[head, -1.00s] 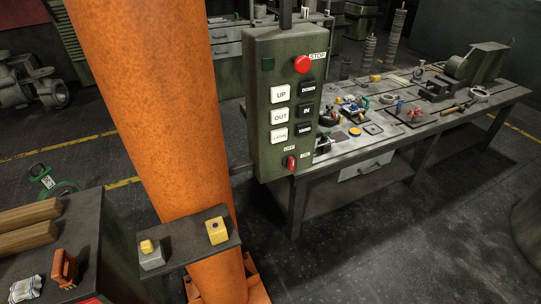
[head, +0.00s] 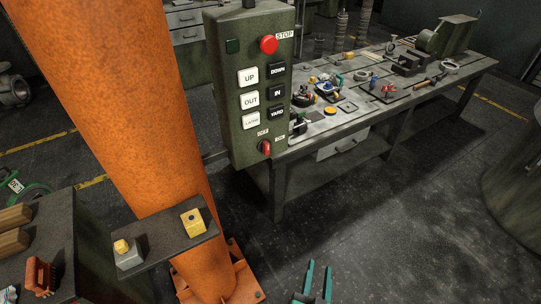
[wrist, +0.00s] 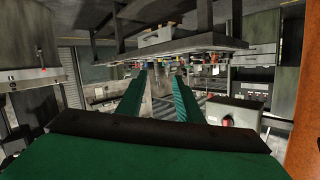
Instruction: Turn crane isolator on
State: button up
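The crane isolator is a small red rotary knob (head: 265,147) at the bottom of the green pendant box (head: 240,155) in the head view. Small OFF and ON labels sit just above it, OFF to the left and ON to the right. The knob's handle looks roughly upright; its exact setting is too small to tell. In the wrist view, which looks upside down, a red knob (wrist: 227,121) shows right of my fingers. My gripper (head: 318,283) is at the bottom of the head view, below and right of the knob, apart from it. Its teal fingers (wrist: 156,90) are parted and empty.
The pendant carries a red STOP button (head: 268,45) and several white and black buttons. An orange column (head: 140,110) stands just left, with a small shelf (head: 155,245) holding two yellow-topped boxes. A cluttered workbench (head: 345,125) is behind. Floor at right is clear.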

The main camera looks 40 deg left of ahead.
jog(key=w+a+r+n+y, duration=0.2)
jog(key=w+a+r+y, duration=0.1)
jog(key=w+a+r, duration=0.15)
jog(key=n+g+y, duration=0.7)
jog(key=n+y, duration=0.1)
jog(key=n, duration=0.2)
send_near(268, 148)
jog(key=x, duration=0.6)
jog(key=shift+w+a, duration=0.15)
jog(key=shift+a, duration=0.15)
jog(key=shift+w+a, duration=0.35)
jog(key=shift+a, duration=0.3)
grip_shut()
